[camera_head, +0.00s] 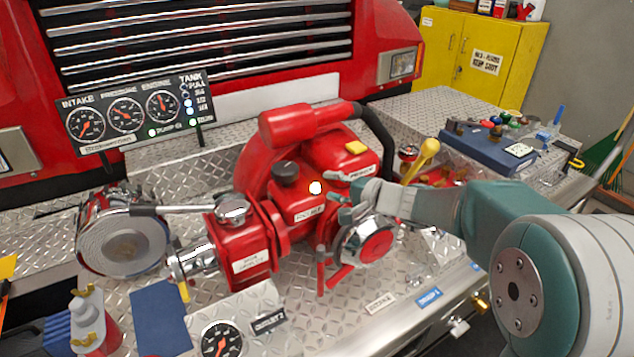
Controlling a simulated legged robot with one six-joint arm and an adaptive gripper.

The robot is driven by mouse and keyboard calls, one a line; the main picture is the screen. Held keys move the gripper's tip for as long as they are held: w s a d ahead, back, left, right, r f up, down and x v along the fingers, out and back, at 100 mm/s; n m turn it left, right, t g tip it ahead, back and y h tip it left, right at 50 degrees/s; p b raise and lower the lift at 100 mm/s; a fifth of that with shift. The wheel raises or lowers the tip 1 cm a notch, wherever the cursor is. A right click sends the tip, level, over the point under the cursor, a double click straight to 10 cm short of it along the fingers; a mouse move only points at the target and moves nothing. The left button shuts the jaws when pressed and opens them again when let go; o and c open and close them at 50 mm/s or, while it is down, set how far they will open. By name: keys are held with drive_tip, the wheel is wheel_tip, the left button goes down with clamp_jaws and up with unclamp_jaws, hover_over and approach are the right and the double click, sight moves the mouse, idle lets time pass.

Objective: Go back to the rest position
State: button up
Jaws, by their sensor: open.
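My gripper (343,207) is at the middle of the view, just above the right front of the red pump (290,205). Its fingers point left, and its jaws are open with nothing visible between them. A chrome and red cap (368,242) is right below the gripper. I cannot tell whether the fingers touch the pump. My arm reaches in from the lower right and hides part of the deck behind it.
A gauge panel (136,112) stands at the back left before the red truck grille. A large chrome cap (122,238) is on the left. A yellow-knobbed lever (428,150) rises behind my wrist. A blue tray (490,150) is at right, a yellow cabinet (478,58) behind.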

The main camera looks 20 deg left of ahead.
drive_tip(key=shift+s+d, duration=0.1)
drive_tip(key=shift+d, duration=0.15)
drive_tip(key=shift+r, duration=0.1)
drive_tip(key=s+d+n+h, duration=0.2)
drive_tip(key=s+d+h, duration=0.5)
drive_tip(key=s+d, duration=0.7)
drive_tip(key=s+d+n+t+h, duration=0.1)
drive_tip(key=s+d+h, duration=0.6)
drive_tip(key=s+d, duration=0.7)
drive_tip(key=d, duration=0.5)
drive_tip(key=shift+r+n+h, duration=0.4)
drive_tip(key=shift+o, duration=0.2)
